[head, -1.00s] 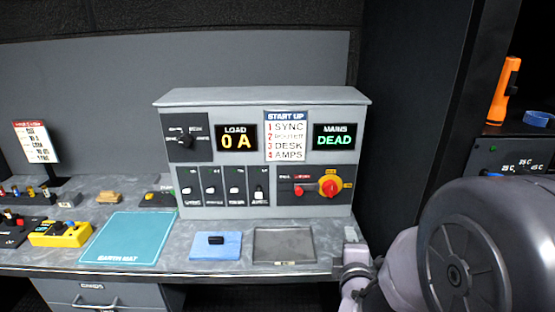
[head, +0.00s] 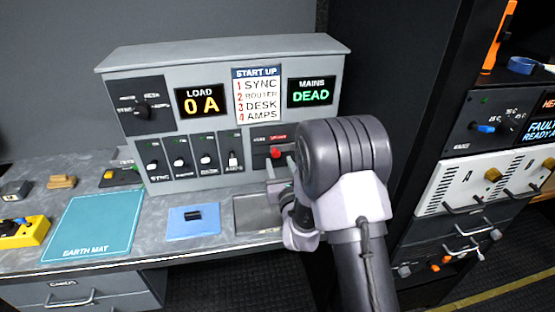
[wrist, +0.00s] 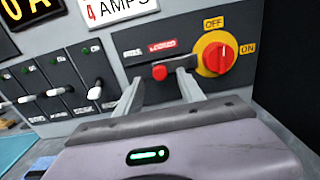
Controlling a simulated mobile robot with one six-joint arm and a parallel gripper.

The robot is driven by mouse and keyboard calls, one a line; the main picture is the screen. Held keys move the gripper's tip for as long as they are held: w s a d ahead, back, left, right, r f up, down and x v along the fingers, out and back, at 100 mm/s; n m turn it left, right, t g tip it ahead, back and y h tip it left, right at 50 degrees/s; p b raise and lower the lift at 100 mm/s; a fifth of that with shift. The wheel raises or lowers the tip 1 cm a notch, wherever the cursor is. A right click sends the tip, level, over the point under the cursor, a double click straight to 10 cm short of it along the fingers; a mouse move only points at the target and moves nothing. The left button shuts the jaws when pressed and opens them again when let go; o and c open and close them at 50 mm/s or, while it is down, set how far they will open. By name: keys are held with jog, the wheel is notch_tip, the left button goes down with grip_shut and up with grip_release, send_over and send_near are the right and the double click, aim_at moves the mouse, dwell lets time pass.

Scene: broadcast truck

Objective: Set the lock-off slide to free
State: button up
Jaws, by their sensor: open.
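The lock-off slide has a red knob (head: 275,152) on the dark plate at the lower right of the grey power panel. In the wrist view the red slide knob (wrist: 159,72) sits at the left of its slot, below a red label with blurred lettering. The red rotary switch on a yellow disc (wrist: 219,57), marked OFF and ON, is just right of it. My gripper (wrist: 158,84) is open, its two fingers pointing at the panel on either side of the knob. I cannot tell whether they touch it. In the head view my arm hides the rotary switch.
The panel also carries several small switches (head: 181,160), a LOAD display (head: 201,100) reading 0 A and a MAINS display (head: 311,92) reading DEAD. A blue pad (head: 194,220) and a teal earth mat (head: 91,228) lie on the desk. A rack (head: 490,185) stands at right.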

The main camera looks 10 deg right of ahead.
aim_at(276, 155)
jog(key=w, duration=0.3)
jog(key=shift+w, duration=0.2)
grip_shut()
dwell(1.3)
